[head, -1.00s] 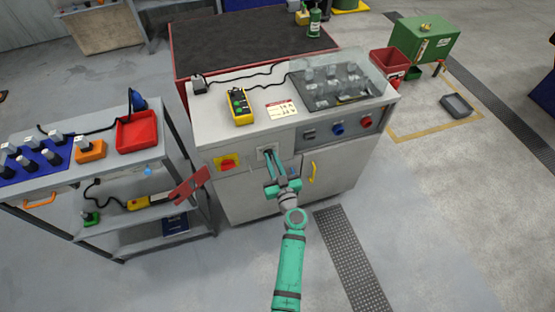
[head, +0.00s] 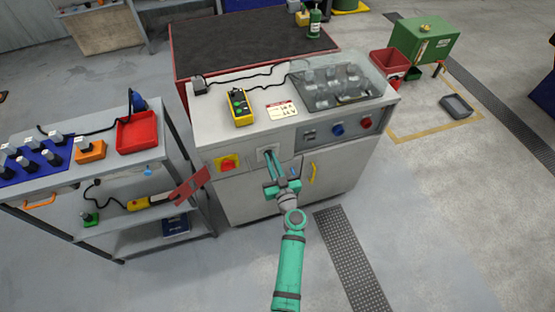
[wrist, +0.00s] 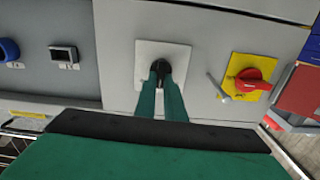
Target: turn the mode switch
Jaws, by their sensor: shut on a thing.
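The mode switch (wrist: 157,66) is a small dark knob on a pale square plate (wrist: 178,55) on the front of the grey cabinet. In the wrist view the two green fingers of my gripper (wrist: 158,70) reach up to the knob and are shut on it, hiding most of it. In the head view my gripper (head: 271,154) meets the plate (head: 262,152) on the cabinet's upper front panel. The knob's pointer and its exact angle are hidden by the fingers.
A red rotary switch on a yellow plate (head: 227,163) sits left of the mode switch. A blue knob (head: 337,130) and red button (head: 366,123) are to the right. A shelved cart (head: 150,160) stands at left.

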